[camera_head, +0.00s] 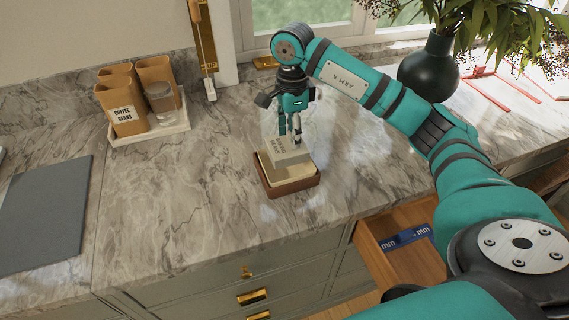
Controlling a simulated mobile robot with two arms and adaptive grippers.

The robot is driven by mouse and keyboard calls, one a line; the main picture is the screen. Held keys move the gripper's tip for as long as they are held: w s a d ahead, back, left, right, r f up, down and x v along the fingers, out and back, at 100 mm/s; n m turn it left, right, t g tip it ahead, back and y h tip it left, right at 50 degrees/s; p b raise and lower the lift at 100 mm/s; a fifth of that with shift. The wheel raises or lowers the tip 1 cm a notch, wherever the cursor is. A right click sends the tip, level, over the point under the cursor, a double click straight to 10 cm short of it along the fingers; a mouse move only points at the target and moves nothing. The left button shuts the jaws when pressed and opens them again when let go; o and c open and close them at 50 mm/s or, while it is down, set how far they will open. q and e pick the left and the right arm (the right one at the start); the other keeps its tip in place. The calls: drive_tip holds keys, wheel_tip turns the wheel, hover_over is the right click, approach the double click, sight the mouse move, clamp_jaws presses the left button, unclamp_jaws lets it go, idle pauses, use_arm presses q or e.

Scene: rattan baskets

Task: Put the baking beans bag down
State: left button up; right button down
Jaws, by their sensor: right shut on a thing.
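My right gripper (289,133) points down over the counter, shut on the top of a pale bag (289,155) with small print that I cannot read; I take it to be the baking beans bag. The bag is directly over a small brown open-topped basket (292,189) with a cream inside. Its lower edge overlaps the basket's opening in the picture, and I cannot tell whether it touches the bottom. My left gripper is not in view.
A pale tray (151,135) at the back left holds brown bags, one marked "COFFEE BEANS" (125,115), and a clear glass (160,98). A grey board (45,212) lies at left. A dark vase (428,72) stands back right. A drawer (400,262) is open below.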

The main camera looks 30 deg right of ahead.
sight(291, 153)
drive_tip(key=shift+w+d+f, duration=0.1)
drive_tip(key=shift+d+f, duration=0.05)
drive_tip(key=shift+f, duration=0.5)
drive_tip(key=shift+w+d+f, duration=0.1)
drive_tip(key=shift+d+f, duration=0.05)
drive_tip(key=shift+f, duration=0.45)
drive_tip(key=shift+a+f, duration=0.1)
drive_tip(key=shift+f, duration=0.1)
drive_tip(key=f, duration=0.1)
drive_tip(key=f+p, duration=0.1)
drive_tip(key=f, duration=0.1)
drive_tip(key=shift+s+a+f, duration=0.15)
drive_tip(key=shift+a+f, duration=0.05)
drive_tip(key=shift+f, duration=0.15)
drive_tip(key=c, duration=1)
unclamp_jaws()
drive_tip(key=shift+o, duration=1.4)
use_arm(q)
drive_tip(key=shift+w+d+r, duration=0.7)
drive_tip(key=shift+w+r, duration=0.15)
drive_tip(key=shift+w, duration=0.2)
